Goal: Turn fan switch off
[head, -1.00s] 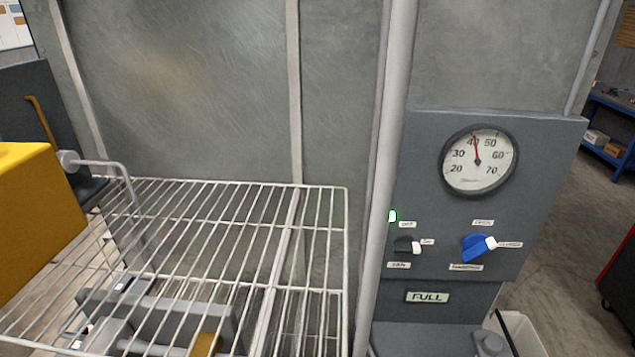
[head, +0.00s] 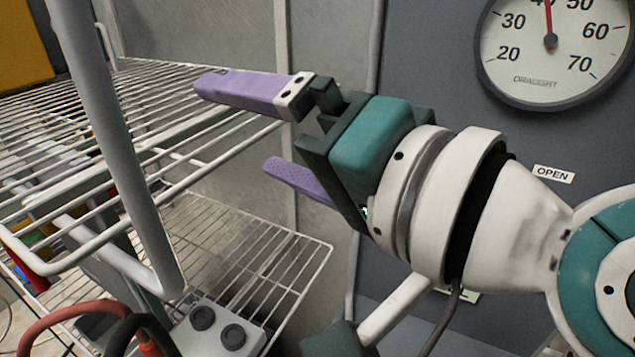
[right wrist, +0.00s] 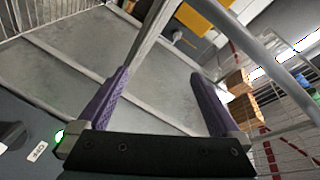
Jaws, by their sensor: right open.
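The fan switch is hidden behind my right arm in the head view. In the right wrist view a dark knob (right wrist: 10,134), likely the fan switch, shows at the left edge beside a small white label (right wrist: 37,151); its setting cannot be read. A lit green lamp (right wrist: 58,137) is close to the gripper's base there. My right gripper (head: 238,125) is open and empty, its purple fingers pointing left in front of the wire rack. The fingers also show in the right wrist view (right wrist: 160,78), pointing away from the knob. My left gripper is not in view.
A wire rack (head: 100,85) with a thick post (head: 110,140) stands left of the gripper. A grey box with two dark knobs (head: 218,330) is at the bottom.

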